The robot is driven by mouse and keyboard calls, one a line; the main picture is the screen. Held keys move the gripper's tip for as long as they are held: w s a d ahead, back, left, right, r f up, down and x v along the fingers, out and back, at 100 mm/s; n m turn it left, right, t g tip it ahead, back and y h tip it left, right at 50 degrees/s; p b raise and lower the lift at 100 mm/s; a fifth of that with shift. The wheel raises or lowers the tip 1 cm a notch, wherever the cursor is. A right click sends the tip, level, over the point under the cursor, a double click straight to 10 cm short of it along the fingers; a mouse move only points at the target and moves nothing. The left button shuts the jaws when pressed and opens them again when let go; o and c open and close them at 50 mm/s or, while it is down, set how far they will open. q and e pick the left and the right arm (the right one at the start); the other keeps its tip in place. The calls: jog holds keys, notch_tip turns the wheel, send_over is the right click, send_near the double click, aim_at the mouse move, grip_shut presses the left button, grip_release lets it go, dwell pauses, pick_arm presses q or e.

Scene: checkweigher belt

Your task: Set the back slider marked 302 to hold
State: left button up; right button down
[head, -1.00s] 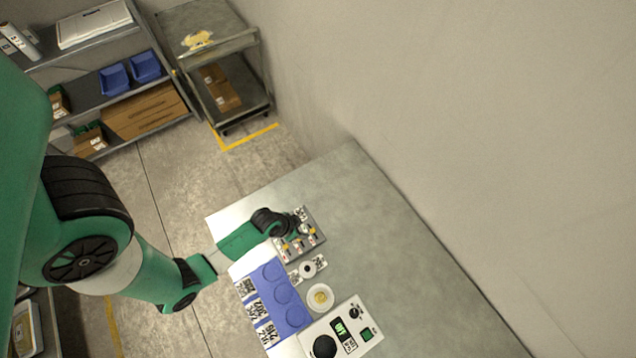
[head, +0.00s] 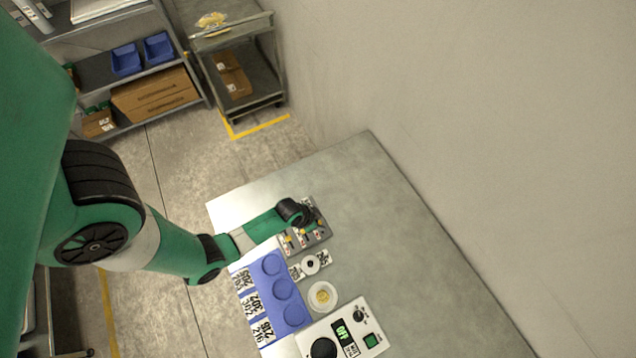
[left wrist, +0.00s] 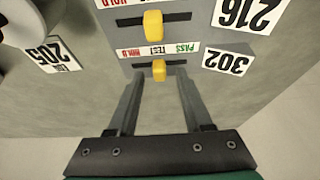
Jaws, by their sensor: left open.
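The slider panel (head: 318,237) lies on the table, partly hidden by my left gripper (head: 298,214). In the left wrist view, the slider by the tag 302 (left wrist: 228,62) has a yellow knob (left wrist: 159,70). Its strip (left wrist: 157,50) reads HOLD, TEST, PASS from left to right, and the knob stands by TEST. My left gripper (left wrist: 158,78) is open, with its two grey fingers on either side of this knob, their tips close to it; contact cannot be told. The slider beyond, by the tag 216 (left wrist: 247,13), has another yellow knob (left wrist: 153,25). My right gripper is not in view.
A blue tray (head: 262,311) with round recesses, a white dish (head: 334,297) with yellow contents and a control box (head: 369,322) stand beside the panel. A tag 205 (left wrist: 48,55) shows at left in the wrist view. The table's far right (head: 410,250) is clear.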

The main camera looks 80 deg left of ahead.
pick_arm(q)
grip_shut()
dwell(0.3)
dwell(1.2)
